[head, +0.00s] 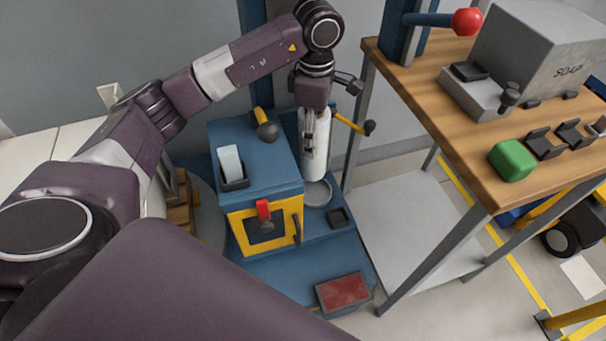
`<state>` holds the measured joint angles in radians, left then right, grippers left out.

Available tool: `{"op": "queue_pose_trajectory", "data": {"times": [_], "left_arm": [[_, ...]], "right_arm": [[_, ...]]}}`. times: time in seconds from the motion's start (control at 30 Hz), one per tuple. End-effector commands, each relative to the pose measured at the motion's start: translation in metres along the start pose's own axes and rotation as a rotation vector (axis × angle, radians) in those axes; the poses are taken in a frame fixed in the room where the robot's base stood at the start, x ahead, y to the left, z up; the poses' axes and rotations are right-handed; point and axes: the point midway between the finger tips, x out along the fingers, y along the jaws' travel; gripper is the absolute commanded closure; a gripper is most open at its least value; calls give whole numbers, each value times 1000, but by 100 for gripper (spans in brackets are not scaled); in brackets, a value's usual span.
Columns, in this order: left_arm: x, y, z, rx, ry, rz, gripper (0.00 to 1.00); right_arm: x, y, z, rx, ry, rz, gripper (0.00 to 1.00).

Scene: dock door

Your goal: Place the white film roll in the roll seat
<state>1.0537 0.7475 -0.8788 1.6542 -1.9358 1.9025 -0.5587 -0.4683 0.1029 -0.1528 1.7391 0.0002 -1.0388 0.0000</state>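The white film roll (321,160) is upright behind the blue machine's right side, under my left gripper (309,150). The gripper points down, and its fingers overlap the roll in the picture. I cannot tell whether they are closed on it or only in front of it. A round grey disc (317,194), which looks like the roll seat, is on the blue base just below the roll's lower end. I cannot tell whether the roll stands on something or hangs above the disc. My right gripper is not in view.
A blue machine (258,160) with a yellow-framed front stands left of the roll. A yellow bar with a black knob (369,127) sticks out at its right. A wooden-topped table (440,120) stands further right, carrying a grey box and a green block (512,160).

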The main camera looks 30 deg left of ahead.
Motion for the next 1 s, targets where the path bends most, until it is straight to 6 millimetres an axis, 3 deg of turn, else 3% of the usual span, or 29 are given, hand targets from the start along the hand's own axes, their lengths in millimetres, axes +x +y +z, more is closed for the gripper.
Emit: {"op": "queue_pose_trajectory", "data": {"times": [0.2, 0.47, 0.63, 1.0], "left_arm": [[40, -1, 2, 3, -3, -2, 94], [60, -1, 2, 4, -2, 0, 94], [84, -1, 1, 5, -2, -2, 94], [90, 0, 1, 5, -2, 2, 94]], "right_arm": [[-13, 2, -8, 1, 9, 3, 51], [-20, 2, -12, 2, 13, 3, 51], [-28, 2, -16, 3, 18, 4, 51], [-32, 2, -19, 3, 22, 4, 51]]}}
